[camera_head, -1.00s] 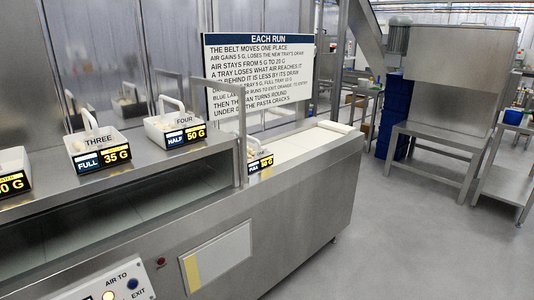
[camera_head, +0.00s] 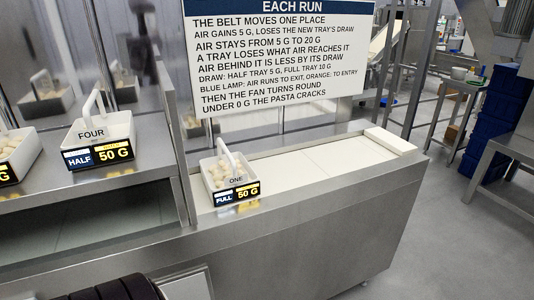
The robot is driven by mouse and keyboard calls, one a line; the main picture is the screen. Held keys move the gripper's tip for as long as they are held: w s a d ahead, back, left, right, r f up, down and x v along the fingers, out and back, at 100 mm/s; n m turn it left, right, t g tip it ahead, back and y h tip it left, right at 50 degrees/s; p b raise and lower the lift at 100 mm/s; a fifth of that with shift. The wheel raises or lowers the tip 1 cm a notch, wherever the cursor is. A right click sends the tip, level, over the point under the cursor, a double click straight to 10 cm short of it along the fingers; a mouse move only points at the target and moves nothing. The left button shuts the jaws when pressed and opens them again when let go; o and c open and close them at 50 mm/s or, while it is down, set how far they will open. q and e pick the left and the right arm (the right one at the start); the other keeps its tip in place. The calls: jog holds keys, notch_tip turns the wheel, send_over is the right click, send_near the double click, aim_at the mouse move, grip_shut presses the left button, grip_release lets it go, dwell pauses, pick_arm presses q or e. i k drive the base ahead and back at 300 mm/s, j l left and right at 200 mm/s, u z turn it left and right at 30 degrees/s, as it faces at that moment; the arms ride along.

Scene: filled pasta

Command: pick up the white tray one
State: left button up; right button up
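The white tray one (camera_head: 234,181) stands on the pale belt, just right of the metal post. It has an upright handle loop, holds pale filled pasta, and carries a label reading FULL and 50 G. A black ridged part (camera_head: 118,289) at the bottom edge is probably part of one of my arms; I cannot tell which. No gripper fingers show in the head view, and nothing touches tray one.
White tray four (camera_head: 101,140), marked HALF 50 G, stands on the steel shelf at left, with another tray (camera_head: 15,152) cut off beside it. A metal post (camera_head: 178,130) rises left of tray one. The belt (camera_head: 315,158) to its right is clear. A rules sign (camera_head: 280,60) hangs behind.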

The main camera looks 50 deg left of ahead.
aim_at(228, 178)
jog(key=i+u, duration=0.35)
jog(key=i+l+u, duration=0.2)
jog(key=u, duration=0.2)
jog(key=i+l+u, duration=0.35)
jog(key=i+j, duration=0.05)
jog(key=j, duration=0.05)
